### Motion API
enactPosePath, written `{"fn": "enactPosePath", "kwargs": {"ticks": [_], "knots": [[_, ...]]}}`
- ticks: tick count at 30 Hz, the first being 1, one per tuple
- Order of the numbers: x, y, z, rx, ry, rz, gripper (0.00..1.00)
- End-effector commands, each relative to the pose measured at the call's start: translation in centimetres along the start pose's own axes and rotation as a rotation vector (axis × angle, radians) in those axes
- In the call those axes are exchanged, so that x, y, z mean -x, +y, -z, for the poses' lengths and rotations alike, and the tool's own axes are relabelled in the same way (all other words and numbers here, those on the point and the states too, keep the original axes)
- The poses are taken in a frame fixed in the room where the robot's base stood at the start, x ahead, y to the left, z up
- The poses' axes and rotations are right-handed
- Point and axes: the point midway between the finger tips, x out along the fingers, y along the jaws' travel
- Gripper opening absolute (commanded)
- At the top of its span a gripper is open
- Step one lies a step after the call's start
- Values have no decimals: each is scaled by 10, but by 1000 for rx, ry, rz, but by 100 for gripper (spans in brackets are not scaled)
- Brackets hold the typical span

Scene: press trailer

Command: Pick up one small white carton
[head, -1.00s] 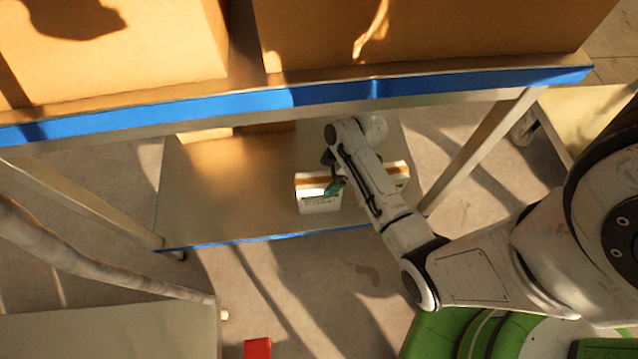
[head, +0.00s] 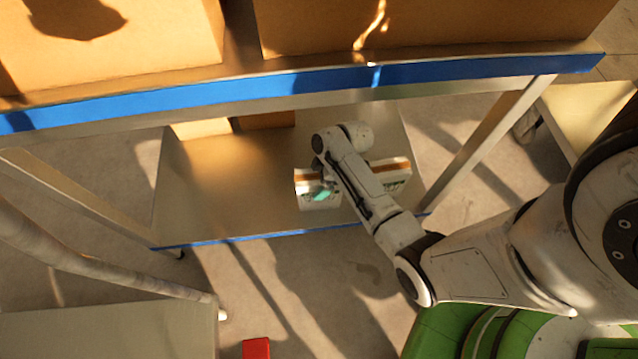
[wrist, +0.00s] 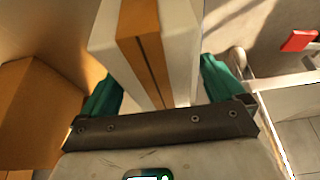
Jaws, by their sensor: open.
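A small white carton with a brown band (head: 306,178) stands on the lower shelf (head: 215,195) in the head view. A second white carton (head: 392,172) is right of it, partly hidden behind my arm. My gripper (head: 322,195) is at the left carton, with one green finger seen against its front face. In the wrist view a banded carton (wrist: 187,55) lies between the two green fingers of my gripper (wrist: 160,90). The jaws are open, one finger on each side of it. I cannot tell whether the fingers touch it.
The upper shelf's blue edge (head: 250,95) runs above my arm, with large cardboard boxes (head: 120,50) on that shelf. Brown boxes (head: 265,120) stand at the lower shelf's back. Its left part is bare. A slanted leg (head: 490,145) stands on the right. A red object (head: 257,348) is below.

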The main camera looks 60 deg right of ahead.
Motion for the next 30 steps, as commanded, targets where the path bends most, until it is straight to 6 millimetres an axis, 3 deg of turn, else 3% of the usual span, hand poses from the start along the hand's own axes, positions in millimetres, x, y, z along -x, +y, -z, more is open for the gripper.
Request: {"fn": "enactPosePath", "kwargs": {"ticks": [15, 30], "knots": [[-3, 0, -1, 0, 0, 0, 96], [-3, 0, -1, 0, 0, 0, 48]]}}
